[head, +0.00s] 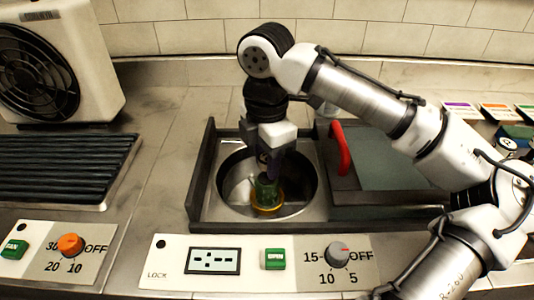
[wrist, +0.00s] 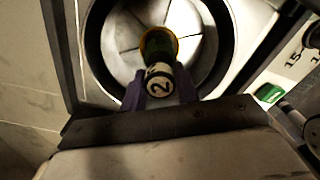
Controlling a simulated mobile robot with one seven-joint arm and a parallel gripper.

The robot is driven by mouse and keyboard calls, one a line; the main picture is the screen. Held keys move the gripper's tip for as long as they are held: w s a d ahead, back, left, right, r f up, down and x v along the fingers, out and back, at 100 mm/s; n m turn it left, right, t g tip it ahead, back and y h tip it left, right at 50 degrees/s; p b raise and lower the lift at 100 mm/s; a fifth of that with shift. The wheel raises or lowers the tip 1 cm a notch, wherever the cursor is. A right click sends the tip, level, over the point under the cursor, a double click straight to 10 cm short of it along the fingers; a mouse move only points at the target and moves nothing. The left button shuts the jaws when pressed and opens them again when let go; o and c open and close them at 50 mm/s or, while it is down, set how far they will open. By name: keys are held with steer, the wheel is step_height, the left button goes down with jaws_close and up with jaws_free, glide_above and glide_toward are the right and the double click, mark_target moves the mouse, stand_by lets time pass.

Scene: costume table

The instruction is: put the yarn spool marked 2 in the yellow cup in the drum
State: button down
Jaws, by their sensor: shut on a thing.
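My gripper (wrist: 160,90) is shut on a green yarn spool (head: 266,187) with a white end marked 2, which shows in the wrist view (wrist: 159,80). The gripper holds it upright inside the open drum (head: 237,191). The yellow cup (head: 268,206) is in the drum, under the spool; its rim shows around the spool's lower end in the wrist view (wrist: 172,36). The spool's lower end is hidden by the cup, and I cannot tell whether it touches the bottom.
The drum's lid (head: 372,157) with a red handle (head: 340,148) stands open to the right. A control panel (head: 263,264) with a knob (head: 338,254) lies in front. A fan (head: 58,65) and a black rack (head: 65,165) are at left. Labelled spools (head: 507,147) stand at far right.

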steer(key=shift+f, duration=0.55)
stand_by(0.5)
steer(key=c, duration=0.6)
jaws_free()
steer(key=shift+r, duration=0.15)
steer(key=shift+r+p, duration=3.4)
steer(key=shift+p, duration=0.15)
